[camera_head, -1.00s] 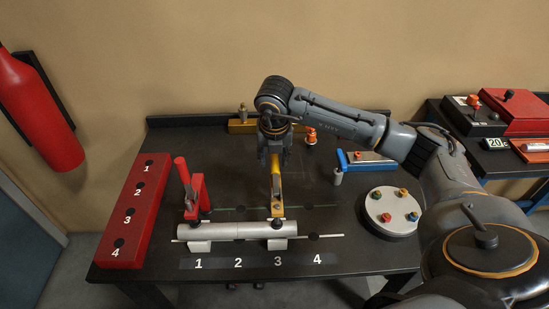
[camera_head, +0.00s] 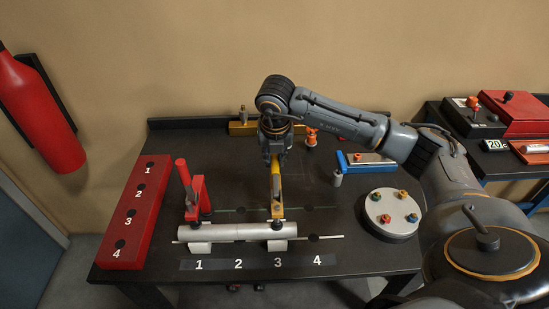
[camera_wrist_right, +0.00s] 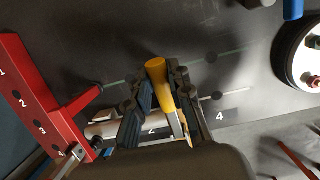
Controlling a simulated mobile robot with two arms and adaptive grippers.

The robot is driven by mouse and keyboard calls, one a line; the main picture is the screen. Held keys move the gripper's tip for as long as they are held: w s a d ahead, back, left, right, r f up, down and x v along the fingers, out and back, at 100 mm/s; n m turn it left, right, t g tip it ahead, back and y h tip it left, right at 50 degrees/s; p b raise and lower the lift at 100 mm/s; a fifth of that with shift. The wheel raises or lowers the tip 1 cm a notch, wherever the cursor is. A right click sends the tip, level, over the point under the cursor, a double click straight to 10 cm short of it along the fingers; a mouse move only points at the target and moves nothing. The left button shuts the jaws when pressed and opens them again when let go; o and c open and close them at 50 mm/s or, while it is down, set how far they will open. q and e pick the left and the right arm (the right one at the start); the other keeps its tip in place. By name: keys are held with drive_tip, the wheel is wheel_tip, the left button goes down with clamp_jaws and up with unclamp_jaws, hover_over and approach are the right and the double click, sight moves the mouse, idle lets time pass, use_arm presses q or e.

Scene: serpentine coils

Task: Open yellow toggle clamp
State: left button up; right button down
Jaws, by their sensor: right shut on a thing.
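The yellow toggle clamp (camera_head: 277,208) stands on the dark table above mark 3, its black tip at the right part of a silver cylinder (camera_head: 225,232). Its yellow handle points up into my right gripper (camera_head: 275,155). In the right wrist view, the yellow handle (camera_wrist_right: 159,75) lies between the two fingers of my right gripper (camera_wrist_right: 160,95), which is shut on it. A red toggle clamp (camera_head: 193,190) stands to the left, its handle upright. My left gripper is not in view.
A red block with numbered holes (camera_head: 136,210) stands at the left of the table. A round grey disc with coloured knobs (camera_head: 391,213) and a blue fixture (camera_head: 362,162) are at the right. A yellow block (camera_head: 242,128) is at the back.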

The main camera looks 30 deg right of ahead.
sight(275, 161)
drive_tip(key=shift+p+v, duration=0.55)
drive_tip(key=shift+v, duration=0.8)
drive_tip(key=shift+s+a+r+p, duration=0.15)
drive_tip(key=shift+s+r+p, duration=0.1)
drive_tip(key=shift+r, duration=0.15)
drive_tip(key=shift+s+a+r+p, duration=0.2)
drive_tip(key=shift+s+r, duration=0.05)
drive_tip(key=shift+r, duration=0.2)
drive_tip(key=shift+s+a+r+p, duration=0.3)
drive_tip(key=shift+s+r, duration=0.2)
drive_tip(key=shift+r, duration=0.15)
drive_tip(key=shift+s+a+r+p, duration=0.3)
drive_tip(key=shift+s+a+r, duration=0.15)
drive_tip(key=shift+s+r, duration=0.25)
drive_tip(key=shift+s+a+r, duration=0.15)
drive_tip(key=shift+s+a, duration=0.1)
drive_tip(key=shift+s, duration=0.2)
drive_tip(key=shift+s+a+r, duration=0.15)
drive_tip(key=shift+s+a, duration=0.15)
drive_tip(key=shift+s, duration=0.15)
drive_tip(key=s+a, duration=0.1)
drive_tip(key=s, duration=0.2)
drive_tip(key=shift+a+r, duration=0.15)
drive_tip(key=shift+a, duration=0.25)
